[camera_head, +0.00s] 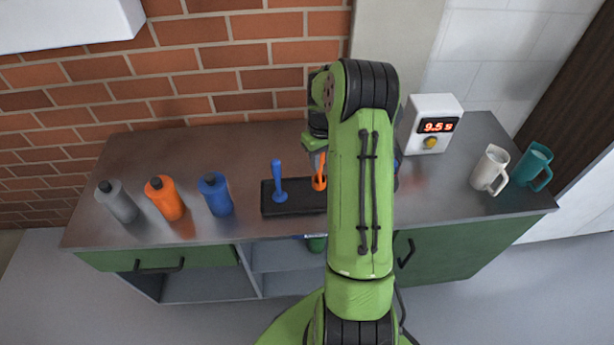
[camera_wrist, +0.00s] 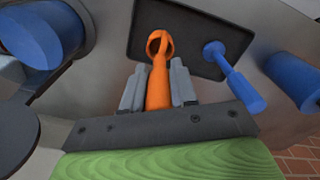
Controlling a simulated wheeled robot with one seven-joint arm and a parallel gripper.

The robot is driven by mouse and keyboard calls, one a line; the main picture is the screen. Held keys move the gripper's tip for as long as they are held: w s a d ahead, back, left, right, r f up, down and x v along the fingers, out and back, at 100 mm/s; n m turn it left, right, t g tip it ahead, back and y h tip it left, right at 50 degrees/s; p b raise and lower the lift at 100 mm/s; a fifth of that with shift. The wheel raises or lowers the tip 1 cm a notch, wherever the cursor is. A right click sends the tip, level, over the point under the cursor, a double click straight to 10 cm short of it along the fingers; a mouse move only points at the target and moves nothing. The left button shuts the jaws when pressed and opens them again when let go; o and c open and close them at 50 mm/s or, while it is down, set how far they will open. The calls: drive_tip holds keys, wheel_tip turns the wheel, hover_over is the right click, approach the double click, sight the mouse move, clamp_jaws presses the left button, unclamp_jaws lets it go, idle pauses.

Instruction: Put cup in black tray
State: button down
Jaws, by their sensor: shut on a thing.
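My gripper (camera_wrist: 158,84) is shut on an orange tool (camera_wrist: 159,62) with a ring-shaped end, at the black tray (camera_wrist: 143,30). In the head view the orange tool (camera_head: 320,172) is upright at the tray (camera_head: 300,207), beside a blue tool (camera_head: 278,184). I cannot tell whether the orange tool touches the tray. The blue tool also shows in the wrist view (camera_wrist: 236,80). Two cups, a white mug (camera_head: 490,170) and a teal mug (camera_head: 532,166), stand at the right end of the counter, away from my gripper. My arm hides the tray's right part.
Grey (camera_head: 118,202), orange (camera_head: 165,198) and blue (camera_head: 215,194) bottles stand left of the tray. A white box with a red display (camera_head: 432,124) stands at the back right. A large blue round object (camera_wrist: 40,35) is close to the gripper, mostly hidden in the head view.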

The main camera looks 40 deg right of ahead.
wheel_tip(320, 180, down, 4)
drive_tip(key=shift+w+f, duration=0.1)
drive_tip(key=shift+f, duration=0.05)
drive_tip(key=shift+f+b, duration=0.15)
drive_tip(key=shift+b, duration=0.2)
drive_tip(key=c, duration=0.9)
unclamp_jaws()
